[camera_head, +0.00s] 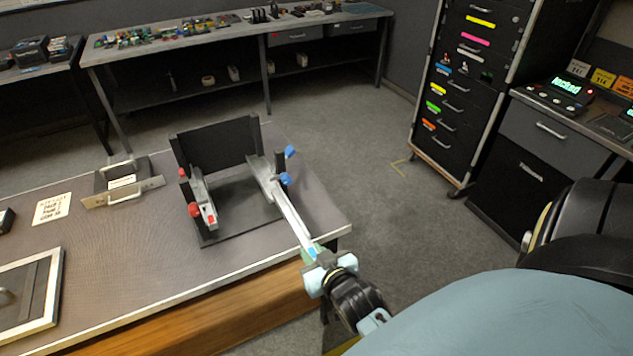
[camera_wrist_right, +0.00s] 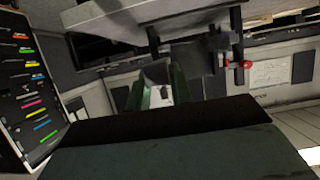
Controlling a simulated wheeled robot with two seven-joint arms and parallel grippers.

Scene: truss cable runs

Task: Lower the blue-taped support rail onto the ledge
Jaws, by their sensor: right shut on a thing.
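The support rail (camera_head: 292,217) is a long, pale metal bar with a bluish-green patch near its near end. My right gripper (camera_head: 319,263) is shut on that near end, at the table's front right edge. The rail slants away to the far left, its far end beside an upright with blue knobs (camera_head: 285,179) on the black fixture (camera_head: 235,222). Whether the rail touches the ledge there cannot be told. A shorter rail with red knobs (camera_head: 208,208) sits on the fixture's left side. In the right wrist view, a red knob (camera_wrist_right: 246,65) shows. My left gripper is out of view.
The fixture has a tall black back panel (camera_head: 215,143) and stands on the grey table (camera_head: 130,250). A handled metal bracket (camera_head: 123,194) and a white printed card (camera_head: 52,209) lie to its left. A drawer cabinet (camera_head: 463,90) stands at the back right, with open floor between.

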